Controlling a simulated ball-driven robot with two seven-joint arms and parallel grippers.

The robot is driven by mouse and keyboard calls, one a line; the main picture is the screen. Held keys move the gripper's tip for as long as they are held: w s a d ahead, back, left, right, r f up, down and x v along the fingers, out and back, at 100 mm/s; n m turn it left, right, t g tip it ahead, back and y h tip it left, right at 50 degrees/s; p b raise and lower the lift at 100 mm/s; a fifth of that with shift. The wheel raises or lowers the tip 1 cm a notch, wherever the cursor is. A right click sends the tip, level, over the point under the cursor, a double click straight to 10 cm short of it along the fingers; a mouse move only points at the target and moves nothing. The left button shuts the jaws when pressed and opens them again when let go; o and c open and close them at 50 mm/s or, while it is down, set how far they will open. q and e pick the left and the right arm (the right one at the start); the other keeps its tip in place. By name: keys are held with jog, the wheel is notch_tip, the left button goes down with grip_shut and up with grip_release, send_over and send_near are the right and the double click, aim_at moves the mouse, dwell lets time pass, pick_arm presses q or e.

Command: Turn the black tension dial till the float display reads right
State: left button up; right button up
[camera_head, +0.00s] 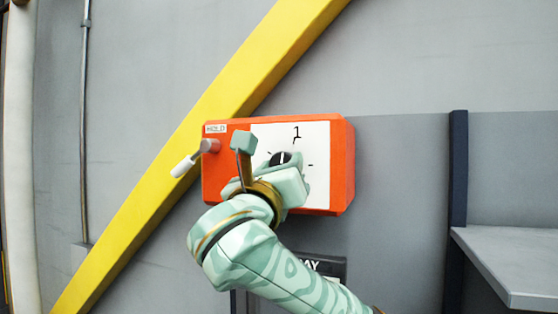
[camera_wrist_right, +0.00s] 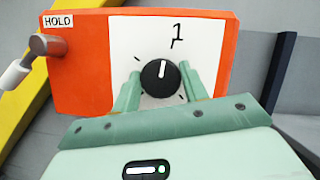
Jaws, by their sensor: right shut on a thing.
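The black tension dial (camera_head: 280,158) sits on the white face (camera_head: 319,180) of an orange box. In the right wrist view the dial (camera_wrist_right: 160,78) has a white pointer line pointing nearly straight up. A "1" stands above it, slightly right, with short tick marks around the dial. My right gripper (camera_wrist_right: 162,82) is shut on the dial, with one pale green finger on each side. In the head view my right gripper (camera_head: 285,166) partly hides the dial. No readable float display shows. My left gripper is out of view.
The orange box (camera_head: 343,165) carries a "HOLD" label and a white-handled lever (camera_head: 183,166) at its left. A dark panel (camera_head: 333,268) lettered "AY", partly hidden by my arm, is below. A yellow diagonal beam (camera_head: 130,220) runs behind. A grey shelf (camera_head: 510,260) juts out at right.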

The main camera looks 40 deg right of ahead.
jog(key=n+t+y+p, duration=0.1)
jog(key=n, duration=0.2)
jog(key=shift+p, duration=0.3)
jog(key=o, duration=1)
jog(key=shift+d, duration=0.1)
jog(key=shift+f, duration=0.1)
jog(key=b+v, duration=0.4)
jog(key=v, duration=1.2)
jog(key=shift+s, duration=0.25)
